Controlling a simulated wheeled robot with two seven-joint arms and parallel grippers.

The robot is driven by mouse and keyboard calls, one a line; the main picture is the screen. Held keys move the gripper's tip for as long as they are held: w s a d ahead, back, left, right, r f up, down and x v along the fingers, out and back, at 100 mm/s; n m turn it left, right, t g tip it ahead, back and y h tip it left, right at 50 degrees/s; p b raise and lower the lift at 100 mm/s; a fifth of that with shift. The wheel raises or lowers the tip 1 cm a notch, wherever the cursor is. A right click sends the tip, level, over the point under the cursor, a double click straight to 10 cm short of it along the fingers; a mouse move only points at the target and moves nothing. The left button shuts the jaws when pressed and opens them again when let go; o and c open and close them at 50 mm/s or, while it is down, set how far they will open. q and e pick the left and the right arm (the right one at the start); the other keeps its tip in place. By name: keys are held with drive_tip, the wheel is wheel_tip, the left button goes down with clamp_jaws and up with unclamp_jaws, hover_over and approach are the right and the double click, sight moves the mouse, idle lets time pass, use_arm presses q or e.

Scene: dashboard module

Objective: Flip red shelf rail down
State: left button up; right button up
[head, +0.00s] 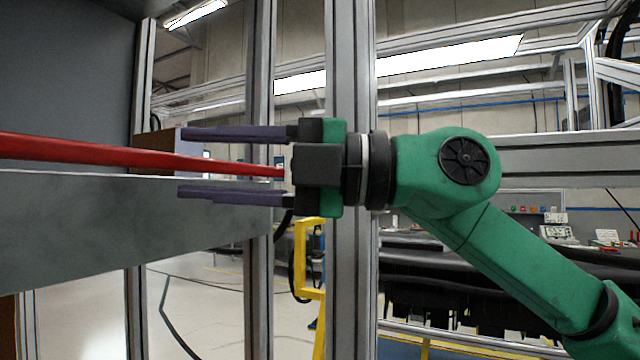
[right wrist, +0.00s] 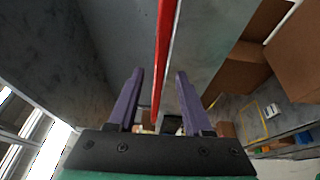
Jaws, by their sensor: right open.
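The red shelf rail (head: 110,153) runs across the left of the head view, along the top of a grey shelf front (head: 90,225). Its right end lies between the fingers of my right gripper (head: 235,164). One purple finger is above the rail and one below, with clear gaps on both sides. In the right wrist view the rail (right wrist: 164,60) comes down between the open fingers (right wrist: 158,95), apart from both. My left gripper is not in view.
Upright metal frame posts (head: 350,260) stand close behind my right gripper. A grey panel (head: 65,70) rises behind the rail on the left. Brown boxes (right wrist: 240,75) show at the right in the wrist view. A yellow frame (head: 308,260) stands further back.

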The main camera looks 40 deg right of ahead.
drive_tip(key=b+v, duration=0.4)
drive_tip(key=v, duration=0.7)
drive_tip(key=shift+s+d, duration=0.25)
